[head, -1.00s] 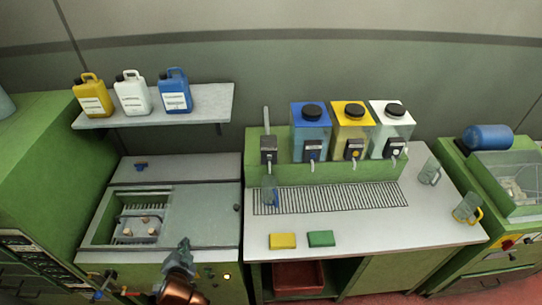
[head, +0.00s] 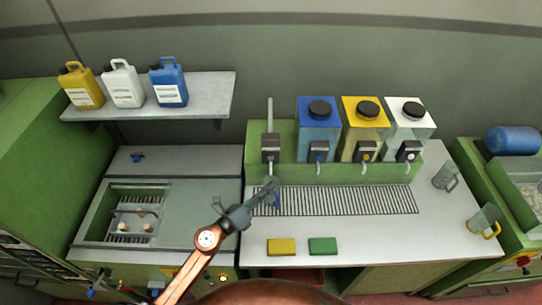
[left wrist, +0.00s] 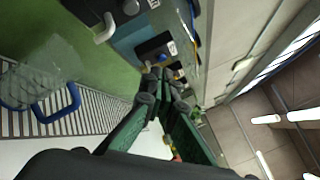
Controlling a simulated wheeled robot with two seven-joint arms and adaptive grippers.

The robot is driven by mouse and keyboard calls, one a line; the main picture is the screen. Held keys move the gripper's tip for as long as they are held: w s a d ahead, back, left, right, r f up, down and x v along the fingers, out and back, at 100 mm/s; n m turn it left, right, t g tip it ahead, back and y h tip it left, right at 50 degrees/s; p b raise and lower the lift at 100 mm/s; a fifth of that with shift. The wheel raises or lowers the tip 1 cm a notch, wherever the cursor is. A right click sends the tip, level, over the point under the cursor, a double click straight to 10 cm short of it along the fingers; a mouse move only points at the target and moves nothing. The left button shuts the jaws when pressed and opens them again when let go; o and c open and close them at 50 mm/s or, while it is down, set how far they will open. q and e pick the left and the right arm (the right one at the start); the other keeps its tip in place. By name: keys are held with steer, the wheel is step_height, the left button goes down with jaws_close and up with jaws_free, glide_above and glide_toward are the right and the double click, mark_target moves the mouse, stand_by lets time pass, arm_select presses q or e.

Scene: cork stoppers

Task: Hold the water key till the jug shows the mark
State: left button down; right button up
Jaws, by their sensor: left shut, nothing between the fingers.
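The water tap (head: 270,149) is a dark box with an upright pipe, at the left end of the green dispenser stand. The jug (head: 277,199) with a blue handle stands below it on the drain grille, mostly hidden by my left gripper (head: 268,188). The jug also shows at the left of the left wrist view (left wrist: 42,75), clear, with its blue handle toward me. I cannot read its water level or its mark. My left gripper is shut and empty, in front of the jug and below the tap box. Its fingertips (left wrist: 164,84) meet in the left wrist view. My right gripper is not in view.
Blue (head: 318,130), yellow (head: 364,128) and white (head: 408,130) dispensers stand right of the tap. Yellow (head: 281,246) and green (head: 322,246) sponges lie at the counter's front. Two other jugs (head: 445,178) (head: 483,219) stand at the right. The drain grille (head: 350,200) is clear rightward.

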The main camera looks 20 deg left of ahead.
mark_target(271, 158)
arm_select(q)
steer(key=w+a+b, duration=0.1)
steer(key=w+a, duration=0.1)
steer(key=w, duration=0.6)
steer(key=shift+w+a, duration=0.2)
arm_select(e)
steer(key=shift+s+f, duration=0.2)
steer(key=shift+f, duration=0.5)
arm_select(q)
steer(key=shift+w+r, duration=0.1)
stand_by(0.9)
steer(key=shift+w+a, duration=0.1)
steer(key=shift+w, duration=0.2)
steer(key=shift+w+a+b, duration=0.1)
steer(key=shift+w+b, duration=0.25)
steer(key=shift+w, duration=0.1)
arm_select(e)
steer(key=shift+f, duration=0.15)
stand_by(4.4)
